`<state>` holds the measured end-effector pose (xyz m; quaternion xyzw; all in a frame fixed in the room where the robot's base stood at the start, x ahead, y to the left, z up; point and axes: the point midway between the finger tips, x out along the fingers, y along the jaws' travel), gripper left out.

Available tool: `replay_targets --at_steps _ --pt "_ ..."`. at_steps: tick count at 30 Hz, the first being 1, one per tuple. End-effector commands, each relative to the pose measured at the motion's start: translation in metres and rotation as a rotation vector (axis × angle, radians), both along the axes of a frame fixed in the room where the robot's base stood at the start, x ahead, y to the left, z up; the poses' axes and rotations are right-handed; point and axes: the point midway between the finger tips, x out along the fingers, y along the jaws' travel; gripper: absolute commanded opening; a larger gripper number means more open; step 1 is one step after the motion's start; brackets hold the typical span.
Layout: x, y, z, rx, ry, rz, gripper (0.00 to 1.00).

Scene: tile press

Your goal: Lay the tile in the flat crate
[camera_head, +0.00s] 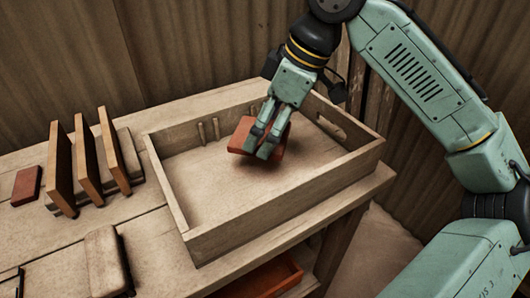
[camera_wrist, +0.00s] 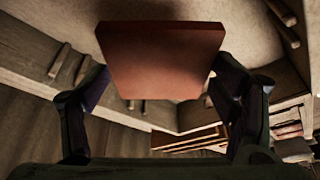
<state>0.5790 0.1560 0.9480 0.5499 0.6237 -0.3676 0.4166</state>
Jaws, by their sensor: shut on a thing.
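The red-brown tile (camera_head: 244,136) is held by my gripper (camera_head: 267,141) inside the flat crate, towards its back right. My gripper is shut on the tile. In the wrist view the tile (camera_wrist: 160,58) lies between the two fingers (camera_wrist: 160,88) and hides part of the crate floor. The flat crate (camera_head: 292,200) is a shallow wooden box on the bench. Its floor is otherwise bare. The tile looks a little above the floor, with a shadow under it, but the exact gap is hard to tell.
A rack with several upright brown boards (camera_head: 87,160) stands left of the crate. A small red tile (camera_head: 27,185) lies at the far left. A pale block (camera_head: 106,261) sits in front on the bench (camera_head: 165,249). A reddish tray (camera_head: 262,281) shows below the bench top.

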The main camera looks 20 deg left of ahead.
Motion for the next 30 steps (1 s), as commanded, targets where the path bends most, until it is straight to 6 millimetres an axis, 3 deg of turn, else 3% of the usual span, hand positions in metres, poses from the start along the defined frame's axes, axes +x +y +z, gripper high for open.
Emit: replay_targets --at_steps 15,26,27,30 --pt "0.0 -0.001 -0.059 0.001 0.0 -0.004 0.43" --pt "0.0 0.0 -0.064 0.002 -0.001 -0.004 0.43" --pt "0.0 0.0 -0.064 0.001 -0.001 -0.004 0.82" --pt "0.0 0.0 -0.064 0.0 -0.002 -0.004 0.88"
